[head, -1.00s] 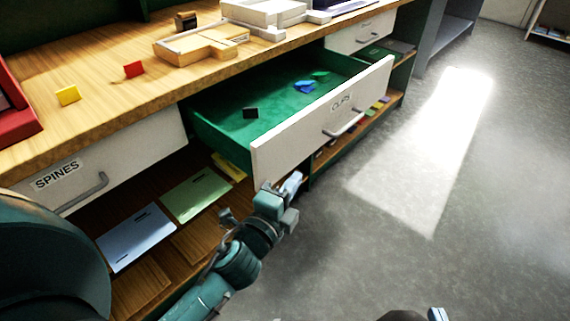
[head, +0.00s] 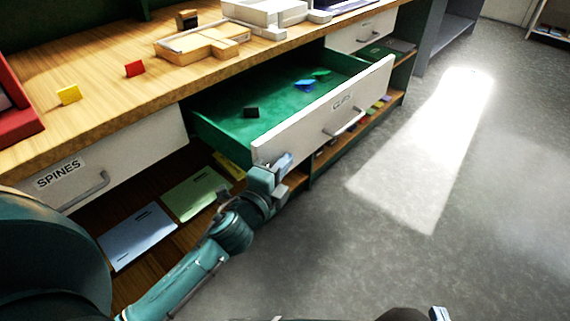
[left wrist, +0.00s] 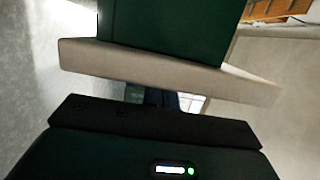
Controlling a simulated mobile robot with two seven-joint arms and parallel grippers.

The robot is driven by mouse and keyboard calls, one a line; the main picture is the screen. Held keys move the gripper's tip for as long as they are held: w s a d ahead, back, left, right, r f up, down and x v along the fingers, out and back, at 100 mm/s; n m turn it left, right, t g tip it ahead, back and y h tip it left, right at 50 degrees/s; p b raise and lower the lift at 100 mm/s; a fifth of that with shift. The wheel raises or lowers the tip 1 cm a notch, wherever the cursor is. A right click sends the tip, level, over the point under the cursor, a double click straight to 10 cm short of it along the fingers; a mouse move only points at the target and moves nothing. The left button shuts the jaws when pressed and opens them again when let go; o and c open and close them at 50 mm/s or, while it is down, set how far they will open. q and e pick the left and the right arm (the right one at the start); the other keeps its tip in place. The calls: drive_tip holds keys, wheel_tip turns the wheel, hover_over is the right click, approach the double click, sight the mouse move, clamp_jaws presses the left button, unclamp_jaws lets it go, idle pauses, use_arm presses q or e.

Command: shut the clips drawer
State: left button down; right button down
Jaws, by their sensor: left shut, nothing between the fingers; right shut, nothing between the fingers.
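The clips drawer (head: 325,117) is pulled out from under the table, with a white front, a CLIPS label and a bar handle (head: 345,123). Its green inside holds a black piece (head: 251,112), a blue piece (head: 304,86) and a green piece (head: 321,72). My left gripper (head: 284,162) is shut and empty at the lower left end of the drawer front; I cannot tell whether it touches. In the left wrist view the drawer front (left wrist: 160,74) spans the picture just beyond the gripper. My right gripper (head: 438,314) shows only in part at the bottom edge.
The spines drawer (head: 120,160) at left is shut. A lower shelf holds a blue folder (head: 137,235) and a green folder (head: 196,193). The wooden tabletop (head: 110,95) carries a yellow card, a red card and trays. The grey floor (head: 480,200) at right is clear.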

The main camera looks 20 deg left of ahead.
sight(230, 129)
use_arm(q)
drive_tip(key=w+a, duration=0.2)
drive_tip(key=a, duration=0.3)
drive_tip(key=w+a, duration=0.2)
drive_tip(key=a, duration=0.4)
drive_tip(key=w+a+p, duration=0.1)
drive_tip(key=w+a, duration=0.1)
drive_tip(key=a, duration=0.4)
drive_tip(key=shift+w, duration=0.1)
